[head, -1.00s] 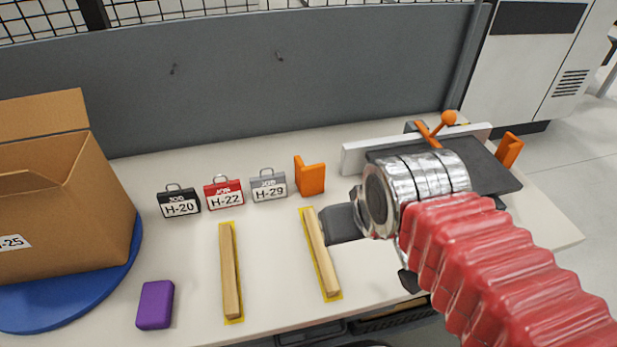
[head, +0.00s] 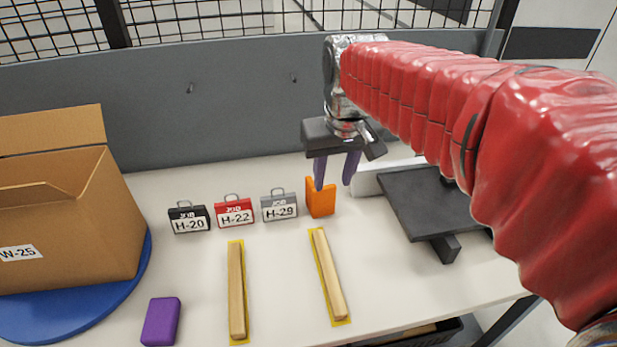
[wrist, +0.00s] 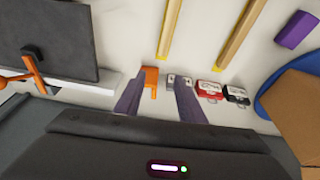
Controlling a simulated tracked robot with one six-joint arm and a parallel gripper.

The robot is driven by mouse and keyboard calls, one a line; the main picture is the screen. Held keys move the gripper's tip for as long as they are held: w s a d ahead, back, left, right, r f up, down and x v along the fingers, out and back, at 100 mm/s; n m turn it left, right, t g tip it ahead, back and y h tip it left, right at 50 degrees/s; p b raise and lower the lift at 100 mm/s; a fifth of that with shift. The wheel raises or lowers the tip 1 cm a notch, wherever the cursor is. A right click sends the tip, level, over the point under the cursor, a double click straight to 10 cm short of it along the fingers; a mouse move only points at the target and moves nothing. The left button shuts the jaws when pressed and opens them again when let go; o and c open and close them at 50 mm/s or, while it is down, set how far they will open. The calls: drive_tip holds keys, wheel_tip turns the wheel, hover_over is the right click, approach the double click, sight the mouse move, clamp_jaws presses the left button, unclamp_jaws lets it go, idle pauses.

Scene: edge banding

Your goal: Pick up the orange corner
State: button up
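The orange corner (head: 320,198) stands upright on the white table, just right of the grey H-29 tag. In the wrist view the orange corner (wrist: 150,78) shows beyond my fingertips, nearer the left finger. My gripper (head: 336,185) is above and just behind the corner in the head view, pointing down. Its two purple fingers are apart with nothing between them. In the wrist view my gripper (wrist: 158,92) also shows its fingers spread. I cannot tell whether a finger touches the corner.
Job tags H-20 (head: 189,218), H-22 (head: 234,212) and H-29 (head: 279,206) stand in a row left of the corner. Two wooden strips (head: 237,290) lie in front. A dark plate fixture (head: 425,200) is at right. A cardboard box (head: 70,225) and purple block (head: 161,321) are left.

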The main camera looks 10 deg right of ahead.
drive_tip(key=w+f+g, duration=0.2)
drive_tip(key=w, duration=0.7)
drive_tip(key=g, duration=0.1)
hover_over(312, 183)
drive_tip(key=shift+n, duration=0.4)
wheel_tip(312, 183, down, 6)
drive_tip(key=shift+a+r, duration=0.1)
drive_tip(key=shift+r, duration=0.05)
drive_tip(key=shift+s, duration=0.1)
wheel_tip(312, 183, down, 9)
drive_tip(key=shift+r, duration=0.2)
drive_tip(key=shift+f, duration=2.6)
drive_tip(key=shift+c, duration=0.6)
clamp_jaws()
